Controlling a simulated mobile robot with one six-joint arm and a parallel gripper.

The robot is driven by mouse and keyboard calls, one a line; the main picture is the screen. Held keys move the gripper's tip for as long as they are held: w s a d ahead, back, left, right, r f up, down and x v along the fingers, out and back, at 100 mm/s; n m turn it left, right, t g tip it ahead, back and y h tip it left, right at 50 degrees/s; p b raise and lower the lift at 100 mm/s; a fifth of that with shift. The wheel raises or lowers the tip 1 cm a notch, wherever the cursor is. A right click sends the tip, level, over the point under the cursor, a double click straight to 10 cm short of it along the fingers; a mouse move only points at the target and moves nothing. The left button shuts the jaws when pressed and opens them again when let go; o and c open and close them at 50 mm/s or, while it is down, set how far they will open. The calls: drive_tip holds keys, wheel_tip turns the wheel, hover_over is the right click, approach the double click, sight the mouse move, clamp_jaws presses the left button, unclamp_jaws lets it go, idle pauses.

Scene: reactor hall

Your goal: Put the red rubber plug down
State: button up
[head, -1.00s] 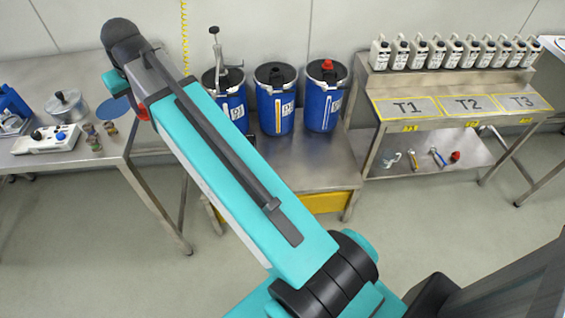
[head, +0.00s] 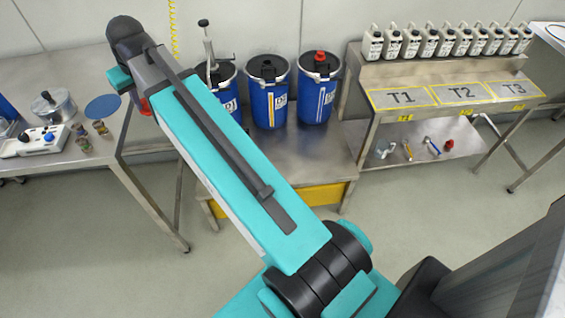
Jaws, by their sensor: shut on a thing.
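My arm (head: 225,150) reaches up and left across the head view and bends at a dark joint at the upper left. Its far end is hidden behind the upper link, and my gripper does not show. A small red patch (head: 144,106) shows beside the arm near that bend; I cannot tell whether it is the red rubber plug or part of the arm. A small red object (head: 448,146) lies on the lower shelf of the right-hand bench; I cannot tell whether it is a plug. The right-hand blue drum (head: 315,98) has a red piece (head: 320,58) on top.
Three blue drums stand on a low steel platform (head: 300,165). The left table (head: 95,160) carries a pot, a device and small items. The floor in front is clear.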

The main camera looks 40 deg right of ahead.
drive_tip(key=s+d+f+n+b, duration=0.1)
drive_tip(key=s+d+f+b, duration=0.35)
drive_tip(key=d+f, duration=0.9)
drive_tip(key=s+d+f+b, duration=0.2)
drive_tip(key=s+d+f, duration=0.5)
drive_tip(key=d+f, duration=0.6)
drive_tip(key=s+d+f+b, duration=0.2)
drive_tip(key=s+d+f, duration=0.5)
drive_tip(key=s+f, duration=0.4)
drive_tip(key=s+d+f+b, duration=0.3)
drive_tip(key=s+d+f, duration=0.5)
drive_tip(key=s+f, duration=0.3)
drive_tip(key=s, duration=0.3)
drive_tip(key=shift+d+f+n+y+b, duration=0.25)
drive_tip(key=shift+n+y+b, duration=0.05)
drive_tip(key=shift+b, duration=0.05)
drive_tip(key=shift+w+d+f+b, duration=0.2)
drive_tip(key=shift+d+f+b, duration=0.1)
drive_tip(key=shift+b, duration=0.95)
drive_tip(key=b, duration=0.3)
drive_tip(key=shift+w+d, duration=0.2)
drive_tip(key=shift+d, duration=0.15)
drive_tip(key=b, duration=0.4)
drive_tip(key=d+b, duration=0.1)
drive_tip(key=b, duration=0.3)
drive_tip(key=shift+w+d+b, duration=0.1)
drive_tip(key=shift+w+b, duration=0.2)
drive_tip(key=shift+b, duration=0.1)
